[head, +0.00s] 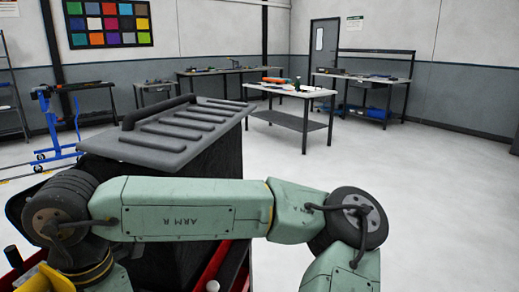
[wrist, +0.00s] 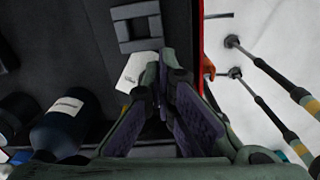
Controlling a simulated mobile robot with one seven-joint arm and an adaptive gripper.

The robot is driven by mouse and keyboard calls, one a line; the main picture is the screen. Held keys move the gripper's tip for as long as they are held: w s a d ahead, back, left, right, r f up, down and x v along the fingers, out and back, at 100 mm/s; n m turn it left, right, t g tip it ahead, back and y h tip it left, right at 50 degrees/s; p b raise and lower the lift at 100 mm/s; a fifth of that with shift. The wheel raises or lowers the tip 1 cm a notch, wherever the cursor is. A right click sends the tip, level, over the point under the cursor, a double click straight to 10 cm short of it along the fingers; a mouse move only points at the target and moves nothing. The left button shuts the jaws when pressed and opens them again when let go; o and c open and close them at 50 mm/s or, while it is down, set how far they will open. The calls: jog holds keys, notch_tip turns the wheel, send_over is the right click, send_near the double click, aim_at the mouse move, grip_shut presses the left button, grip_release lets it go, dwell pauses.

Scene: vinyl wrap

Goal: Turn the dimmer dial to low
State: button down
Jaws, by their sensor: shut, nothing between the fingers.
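I cannot make out a dimmer dial in either view. My gripper (wrist: 161,72) is shut and empty in the wrist view, its two dark-padded fingers close together at the tips. It points over a dark surface, beside a white card (wrist: 136,72) with small print. My arm crosses the front of the head view, and the gripper itself is out of that picture.
In the wrist view, a dark bottle (wrist: 65,125) and a grey square frame (wrist: 136,25) lie near the gripper. In the head view, a pale-topped workbench (head: 290,90), a blue stand (head: 57,130) and a door (head: 323,47) stand beyond. The right floor is clear.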

jog(key=shift+a+f+b, duration=0.45)
jog(key=shift+a+b, duration=0.15)
jog(key=shift+b, duration=0.7)
jog(key=shift+w+a+b, duration=0.1)
jog(key=shift+a+b, duration=0.3)
jog(key=shift+b, duration=0.25)
jog(key=shift+w+r, duration=0.1)
jog(key=shift+w, duration=0.25)
notch_tip(320, 180, up, 6)
jog(key=p, duration=0.3)
jog(key=shift+w+p, duration=0.3)
jog(key=shift+r, duration=0.15)
